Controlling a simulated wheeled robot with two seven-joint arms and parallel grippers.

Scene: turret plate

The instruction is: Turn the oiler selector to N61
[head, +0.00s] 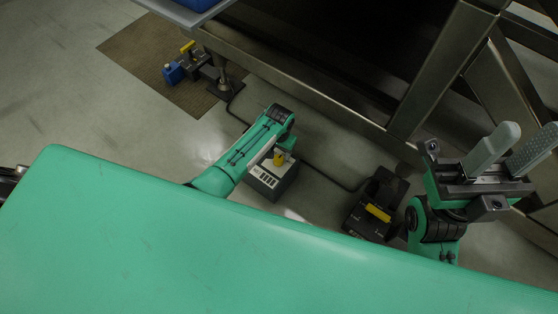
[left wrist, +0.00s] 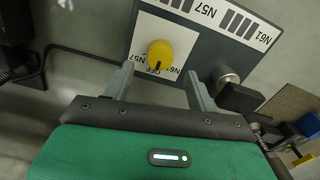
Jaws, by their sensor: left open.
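The oiler selector box (head: 272,182) is a grey block with a white label on the floor. Its yellow knob (head: 279,158) shows partly beside my left gripper (head: 286,147), which is mostly hidden by its arm. In the left wrist view the round yellow selector knob (left wrist: 160,53) has a dark mark at its lower edge, toward the word OFF. N57 is printed left of it, and a partly hidden N6… label lies lower right. My left gripper (left wrist: 158,72) is open, its fingertips apart on either side below the knob. My right gripper (head: 512,150) is open and empty at the right.
A dark device with a yellow bar (head: 378,212) stands right of the box. A metal frame (head: 440,65) rises behind. A brown mat (head: 140,48) holds a blue and yellow device (head: 185,62). Cables cross the floor.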

